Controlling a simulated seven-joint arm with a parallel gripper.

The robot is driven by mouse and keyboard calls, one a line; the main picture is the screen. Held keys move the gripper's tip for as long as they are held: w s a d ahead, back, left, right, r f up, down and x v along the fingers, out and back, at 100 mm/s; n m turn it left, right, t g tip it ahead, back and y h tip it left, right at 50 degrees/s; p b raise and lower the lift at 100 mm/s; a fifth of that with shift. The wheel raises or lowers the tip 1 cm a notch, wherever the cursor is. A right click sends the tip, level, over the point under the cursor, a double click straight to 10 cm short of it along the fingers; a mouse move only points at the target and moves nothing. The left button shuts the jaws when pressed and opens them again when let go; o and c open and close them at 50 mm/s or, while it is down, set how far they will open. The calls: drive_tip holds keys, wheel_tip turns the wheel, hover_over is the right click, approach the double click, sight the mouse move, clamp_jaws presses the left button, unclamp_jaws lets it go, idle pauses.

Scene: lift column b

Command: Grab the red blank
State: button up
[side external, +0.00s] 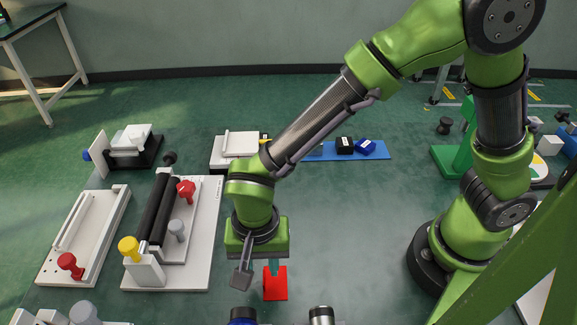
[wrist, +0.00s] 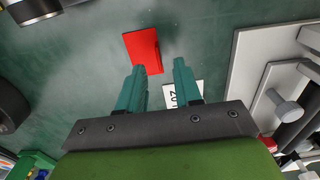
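The red blank (side external: 275,286) is a flat red piece lying on the green floor below my gripper (side external: 261,267). In the side view a teal finger overlaps its upper edge. In the wrist view the red blank (wrist: 143,48) lies just beyond the fingertips, mostly ahead of the left finger. My gripper (wrist: 161,64) has its two teal fingers apart with a clear gap and nothing held between them. I cannot tell the exact height of the fingertips above the blank.
A white label (wrist: 184,94) with dark characters shows behind the right finger. A white fixture plate with black rollers (side external: 160,212) stands to the left. Dark cylindrical parts (side external: 243,315) are at the front edge.

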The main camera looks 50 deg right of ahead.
sight(264, 277)
wheel_tip(264, 277, down, 4)
drive_tip(key=shift+s+r, duration=0.1)
drive_tip(key=shift+r, duration=0.15)
clamp_jaws()
